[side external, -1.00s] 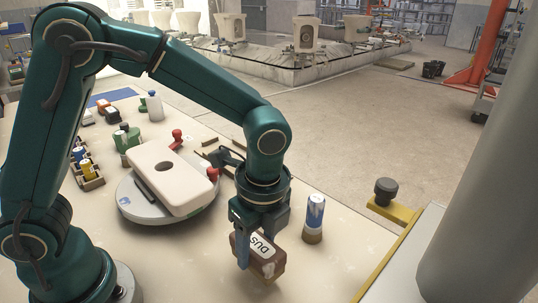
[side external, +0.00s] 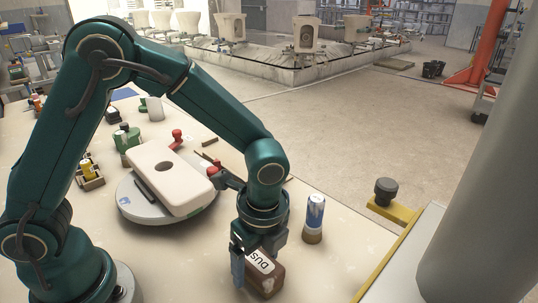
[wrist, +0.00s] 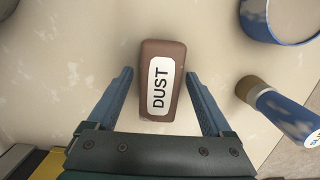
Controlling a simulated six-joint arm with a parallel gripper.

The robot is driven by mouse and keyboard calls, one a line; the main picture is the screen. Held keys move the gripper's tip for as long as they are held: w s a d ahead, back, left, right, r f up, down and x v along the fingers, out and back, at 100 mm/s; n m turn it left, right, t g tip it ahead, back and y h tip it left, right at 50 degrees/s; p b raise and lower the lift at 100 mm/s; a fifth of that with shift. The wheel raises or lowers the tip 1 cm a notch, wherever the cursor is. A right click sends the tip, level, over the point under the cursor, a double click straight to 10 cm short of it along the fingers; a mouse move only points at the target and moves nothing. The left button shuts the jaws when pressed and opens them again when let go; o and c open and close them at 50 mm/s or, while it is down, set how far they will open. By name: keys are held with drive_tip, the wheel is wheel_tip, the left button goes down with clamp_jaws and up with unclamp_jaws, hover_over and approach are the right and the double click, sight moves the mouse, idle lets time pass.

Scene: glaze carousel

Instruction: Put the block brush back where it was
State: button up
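The block brush (side external: 264,279) is a brown block with a white label reading DUST. It lies on the pale table at the front, label up. In the wrist view the block brush (wrist: 161,105) sits between the two fingers with a narrow gap on each side. My gripper (wrist: 160,73) is open and points down over it. In the side view my gripper (side external: 258,256) is low above the table, and its near finger hides part of the block's left side.
A blue and white bottle with a brown base (side external: 314,219) stands close to the right. A turntable (side external: 139,212) with a pale slab (side external: 168,176) is to the left. A blue-rimmed round object (wrist: 276,34) shows at the wrist view's top right. Bare table lies in front of the turntable.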

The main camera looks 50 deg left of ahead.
sight(263, 263)
wheel_tip(263, 263, up, 12)
drive_tip(key=d, duration=0.1)
drive_tip(key=s+a+r+n+t+h, duration=0.1)
drive_tip(key=s+a+n+t, duration=0.4)
drive_tip(key=n, duration=1.3)
drive_tip(key=s+a+r, duration=0.1)
drive_tip(key=s+a, duration=0.2)
drive_tip(key=a, duration=0.1)
drive_tip(key=shift+a+r+t, duration=0.2)
drive_tip(key=shift+t, duration=0.1)
drive_tip(key=shift+s, duration=0.1)
